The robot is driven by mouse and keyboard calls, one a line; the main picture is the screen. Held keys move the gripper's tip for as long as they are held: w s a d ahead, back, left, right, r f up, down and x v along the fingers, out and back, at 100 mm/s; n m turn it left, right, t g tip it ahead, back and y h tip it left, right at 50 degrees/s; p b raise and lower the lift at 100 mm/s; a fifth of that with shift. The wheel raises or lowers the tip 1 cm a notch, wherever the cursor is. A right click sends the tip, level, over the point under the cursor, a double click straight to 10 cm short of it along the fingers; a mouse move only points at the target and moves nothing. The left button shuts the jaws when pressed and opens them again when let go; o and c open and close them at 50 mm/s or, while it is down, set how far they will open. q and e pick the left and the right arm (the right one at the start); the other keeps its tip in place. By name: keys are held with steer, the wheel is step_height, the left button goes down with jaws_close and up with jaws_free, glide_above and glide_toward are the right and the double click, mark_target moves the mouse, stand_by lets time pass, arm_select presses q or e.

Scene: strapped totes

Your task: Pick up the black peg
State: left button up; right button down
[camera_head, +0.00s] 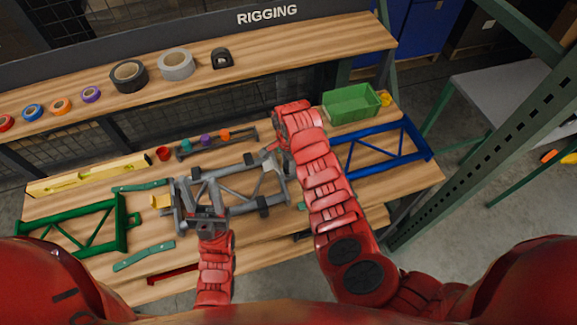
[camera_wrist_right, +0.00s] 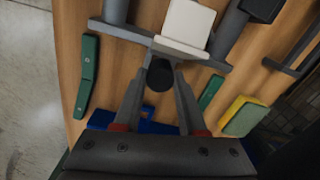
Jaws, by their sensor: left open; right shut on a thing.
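The black peg (camera_wrist_right: 160,75) shows as a dark round end between the fingers of my right gripper (camera_wrist_right: 161,72) in the right wrist view. The fingers are closed on it, right by the end of a grey frame (camera_wrist_right: 128,31). I cannot tell whether the peg is still seated in the frame. In the head view my right gripper (camera_head: 271,150) is at the grey frame's right end, and the peg is hidden there. The grey frame (camera_head: 232,208) lies mid-table. My left gripper (camera_head: 207,214) is open at its lower left end.
A green frame (camera_head: 123,222) lies left of the grey frame and a blue frame (camera_head: 425,146) right of it. A green bin (camera_head: 351,104), yellow level (camera_head: 88,176) and small rack (camera_head: 217,143) stand behind. A shelf (camera_head: 200,60) with tape rolls spans the back.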

steer(key=shift+r, duration=0.35)
step_height(320, 180, up, 3)
steer(key=shift+b, duration=0.8)
step_height(320, 180, up, 4)
steer(key=shift+f+p, duration=0.2)
steer(key=shift+p, duration=0.3)
step_height(320, 180, up, 6)
steer(key=p, duration=0.6)
steer(key=shift+r, duration=0.2)
steer(key=shift+f, duration=0.1)
